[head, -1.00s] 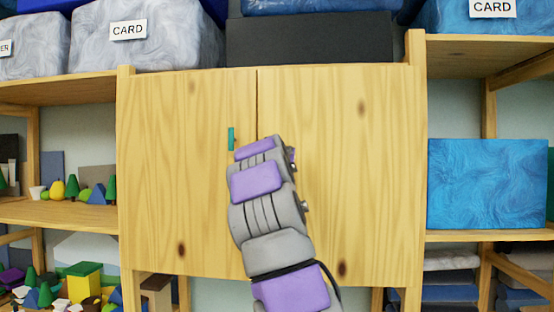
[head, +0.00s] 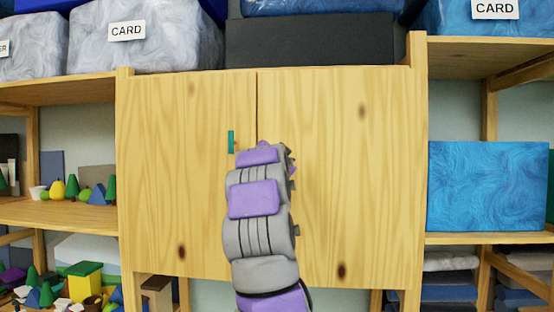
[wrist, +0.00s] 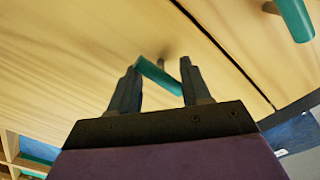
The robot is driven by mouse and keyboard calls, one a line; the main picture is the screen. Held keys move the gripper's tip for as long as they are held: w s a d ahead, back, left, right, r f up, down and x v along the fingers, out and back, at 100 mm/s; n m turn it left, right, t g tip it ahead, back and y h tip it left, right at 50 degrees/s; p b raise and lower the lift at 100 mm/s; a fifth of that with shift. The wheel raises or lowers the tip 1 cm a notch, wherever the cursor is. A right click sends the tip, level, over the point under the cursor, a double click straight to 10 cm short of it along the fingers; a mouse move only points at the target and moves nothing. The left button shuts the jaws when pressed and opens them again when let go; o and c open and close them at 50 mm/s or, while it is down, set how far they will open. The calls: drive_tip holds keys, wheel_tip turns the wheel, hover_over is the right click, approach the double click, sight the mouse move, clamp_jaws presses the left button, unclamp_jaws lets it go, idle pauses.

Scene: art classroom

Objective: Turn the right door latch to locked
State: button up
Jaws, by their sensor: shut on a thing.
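The cabinet has two wooden doors. The right door (head: 350,170) meets the left door (head: 180,180) at a dark vertical seam. A teal latch (head: 231,142) stands upright on the left door, near the seam. The right door's teal latch (wrist: 160,76) is hidden behind my arm in the head view. In the wrist view it lies slanted between the two dark fingers of my gripper (wrist: 162,86), which is shut on it. The left latch also shows at the wrist view's upper right (wrist: 295,18), across the seam and clear of the fingers.
Shelves flank the cabinet. Small coloured blocks and toy trees (head: 85,190) sit at left, and a blue box (head: 487,186) at right. The door faces around my arm are clear.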

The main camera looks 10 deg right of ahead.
drive_tip(key=shift+o, duration=0.6)
drive_tip(key=shift+m, duration=0.5)
drive_tip(key=o, duration=0.6)
drive_tip(key=shift+o, duration=1.3)
drive_tip(key=shift+w+a+f, duration=0.1)
drive_tip(key=shift+w+a, duration=0.05)
drive_tip(key=shift+w, duration=0.05)
drive_tip(key=shift+s, duration=0.15)
drive_tip(key=b+v, duration=0.5)
drive_tip(key=v, duration=1.2)
drive_tip(key=shift+a, duration=0.15)
